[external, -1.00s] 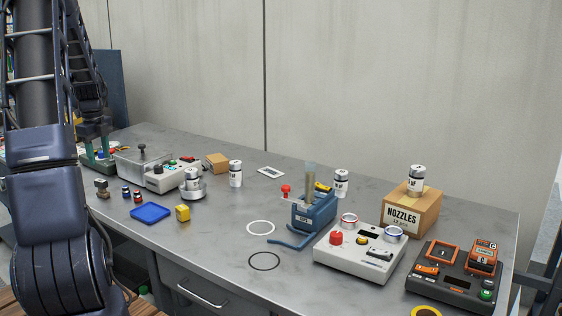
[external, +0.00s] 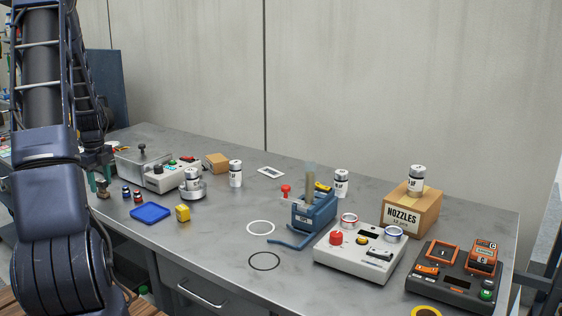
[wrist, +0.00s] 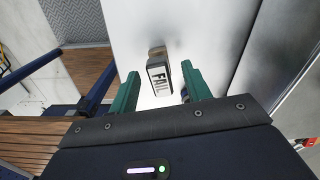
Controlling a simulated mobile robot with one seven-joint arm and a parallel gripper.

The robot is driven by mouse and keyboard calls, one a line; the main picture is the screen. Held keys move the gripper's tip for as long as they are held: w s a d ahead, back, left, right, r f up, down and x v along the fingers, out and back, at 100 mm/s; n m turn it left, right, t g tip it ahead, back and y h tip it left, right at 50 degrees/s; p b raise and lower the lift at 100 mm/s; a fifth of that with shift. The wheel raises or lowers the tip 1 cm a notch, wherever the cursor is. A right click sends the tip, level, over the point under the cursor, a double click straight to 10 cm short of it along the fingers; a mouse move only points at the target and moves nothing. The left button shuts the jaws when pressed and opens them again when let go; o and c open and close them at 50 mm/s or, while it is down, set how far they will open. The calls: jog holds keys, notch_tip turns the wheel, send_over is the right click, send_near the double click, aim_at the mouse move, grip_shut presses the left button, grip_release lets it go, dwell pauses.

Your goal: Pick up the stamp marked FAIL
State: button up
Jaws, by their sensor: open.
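The stamp marked FAIL (wrist: 159,78) shows in the wrist view, its white label lettered in black and its brownish end farther up the picture. My gripper (wrist: 160,70) is open. Its two green fingers stand on either side of the stamp, with a visible gap on each side, so it does not look gripped. In the external view the small brown and dark stamp (external: 103,190) stands near the left front edge of the grey table, with my gripper (external: 99,181) low over it and partly hiding it.
A grey-white device (external: 160,172) stands behind. The table's front edge is close. Several devices and canisters fill the right side.

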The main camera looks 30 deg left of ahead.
notch_tip(320, 180, down, 3)
jog(key=shift+r, duration=0.15)
grip_shut()
